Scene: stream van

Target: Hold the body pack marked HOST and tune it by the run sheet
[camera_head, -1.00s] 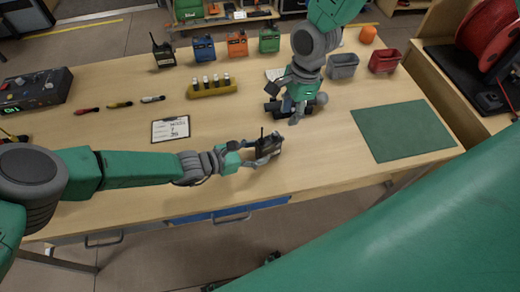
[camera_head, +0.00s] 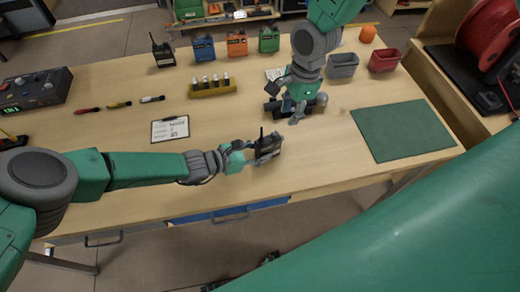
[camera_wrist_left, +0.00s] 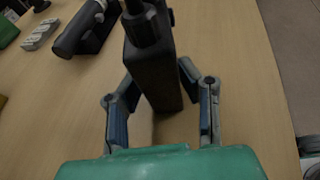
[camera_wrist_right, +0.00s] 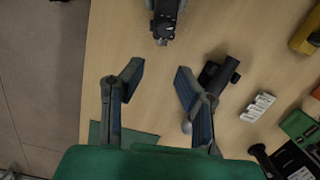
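A dark body pack with a short antenna (camera_head: 262,143) is near the table's front edge; any HOST marking is unreadable. In the left wrist view the pack (camera_wrist_left: 152,70) stands between the fingers of my left gripper (camera_wrist_left: 158,80). Those fingers are spread about as wide as the right ones, with tips close beside the pack; contact is unclear. My right gripper (camera_wrist_right: 160,72) is open and empty, above the table behind the pack. The pack's top (camera_wrist_right: 166,18) shows beyond its fingers. The clipboard run sheet (camera_head: 170,130) lies left of the pack; its text is too small to read.
A black cylindrical device (camera_wrist_right: 218,74) lies close to the right gripper. A yellow battery rack (camera_head: 212,89), several coloured packs (camera_head: 237,46) and grey and red bins (camera_head: 384,61) stand farther back. A green mat (camera_head: 402,130) lies clear at the right. A mixer (camera_head: 36,88) is at left.

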